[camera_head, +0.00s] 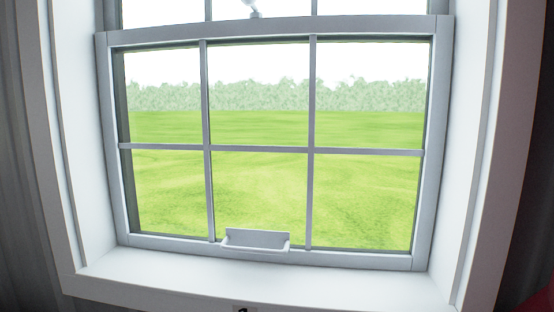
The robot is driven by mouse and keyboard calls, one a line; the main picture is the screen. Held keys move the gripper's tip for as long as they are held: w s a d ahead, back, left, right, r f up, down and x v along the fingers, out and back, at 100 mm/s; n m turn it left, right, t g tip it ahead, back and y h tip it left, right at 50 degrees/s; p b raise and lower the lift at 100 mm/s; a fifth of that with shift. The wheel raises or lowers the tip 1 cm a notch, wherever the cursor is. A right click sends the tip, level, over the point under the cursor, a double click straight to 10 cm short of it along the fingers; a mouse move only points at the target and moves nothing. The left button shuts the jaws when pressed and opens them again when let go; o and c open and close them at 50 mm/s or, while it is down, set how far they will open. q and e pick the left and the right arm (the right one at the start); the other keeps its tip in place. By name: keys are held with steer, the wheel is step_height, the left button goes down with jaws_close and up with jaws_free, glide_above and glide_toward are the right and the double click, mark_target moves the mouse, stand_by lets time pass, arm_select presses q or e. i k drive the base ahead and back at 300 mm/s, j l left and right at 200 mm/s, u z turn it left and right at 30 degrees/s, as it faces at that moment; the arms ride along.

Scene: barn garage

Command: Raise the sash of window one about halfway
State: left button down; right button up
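The window's lower sash (355,151) fills the middle of the head view, a pale grey frame with bars dividing it into several panes. Its bottom rail (350,259) rests at the sill, so the sash looks fully down. A white lift handle (256,240) sits on the bottom rail, a little left of the rail's middle. Part of the upper sash shows at the top edge, with a small light-coloured piece (253,10) near the meeting rail that I cannot make out clearly. Neither of my grippers is in view.
A white sill (250,286) and deep white side jambs (466,150) surround the window. Dark wall lies at both sides. A small dark mark (242,309) shows below the sill, cut off by the bottom edge. Nothing stands on the sill.

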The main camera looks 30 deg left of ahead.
mark_target(275, 246)
steer(key=u, duration=1.25)
